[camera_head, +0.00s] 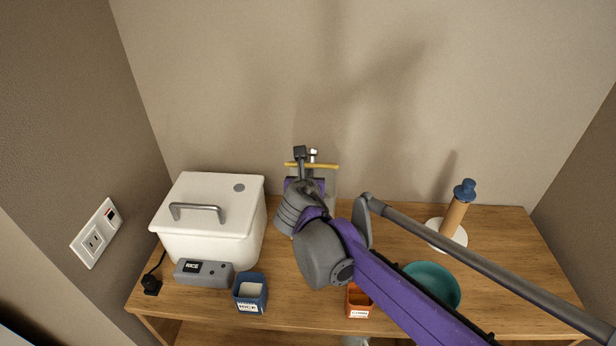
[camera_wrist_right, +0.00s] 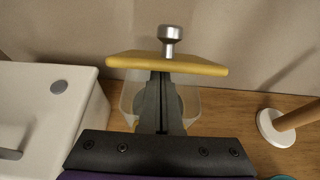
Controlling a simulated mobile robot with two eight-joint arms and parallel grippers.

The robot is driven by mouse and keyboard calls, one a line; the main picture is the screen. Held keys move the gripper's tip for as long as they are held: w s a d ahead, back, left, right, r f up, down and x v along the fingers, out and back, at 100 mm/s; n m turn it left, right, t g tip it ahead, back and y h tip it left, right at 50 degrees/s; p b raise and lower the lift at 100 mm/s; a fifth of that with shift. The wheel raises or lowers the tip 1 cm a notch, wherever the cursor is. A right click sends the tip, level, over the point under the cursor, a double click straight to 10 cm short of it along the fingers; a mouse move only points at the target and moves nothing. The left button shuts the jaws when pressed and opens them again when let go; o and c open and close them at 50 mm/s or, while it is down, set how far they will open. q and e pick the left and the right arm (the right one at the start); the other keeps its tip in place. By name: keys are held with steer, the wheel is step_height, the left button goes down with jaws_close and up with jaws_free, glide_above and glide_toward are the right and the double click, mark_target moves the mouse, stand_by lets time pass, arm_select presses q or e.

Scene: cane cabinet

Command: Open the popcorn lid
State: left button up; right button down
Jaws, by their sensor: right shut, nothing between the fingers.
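The popcorn container (camera_wrist_right: 192,104) is clear and stands near the back wall, mostly hidden behind my right arm in the head view. Its lid is a flat yellow plate (camera_wrist_right: 190,65) with a silver knob (camera_wrist_right: 169,38) on top; the lid also shows in the head view (camera_head: 327,166). The lid lies over the container; I cannot tell whether there is a gap between them. My right gripper (camera_wrist_right: 161,80) is shut and empty, its dark fingers reaching up to the lid's near edge. The lid hides the fingertips, so contact is unclear. My left gripper is out of view.
A white cooker (camera_head: 210,240) with a grey handle stands left of the container. A blue cup (camera_head: 250,294), an orange cup (camera_head: 358,302) and a teal bowl (camera_head: 440,283) are near the front. A paper-towel-like holder (camera_head: 456,215) stands at right. The wall is close behind.

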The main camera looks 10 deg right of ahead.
mark_target(309, 153)
steer(key=shift+w+r, duration=0.1)
steer(key=shift+r, duration=0.25)
steer(key=shift+w+d+r+g, duration=0.15)
steer(key=shift+r+g, duration=0.15)
steer(key=shift+g, duration=0.2)
steer(key=shift+w+d+r, duration=0.1)
steer(key=shift+w+r, duration=0.25)
steer(key=shift+r, duration=0.2)
steer(key=shift+w+r, duration=0.3)
steer(key=shift+r, duration=0.2)
steer(key=shift+w+d+r, duration=0.3)
steer(key=shift+w+r, duration=0.55)
steer(key=shift+w, duration=0.1)
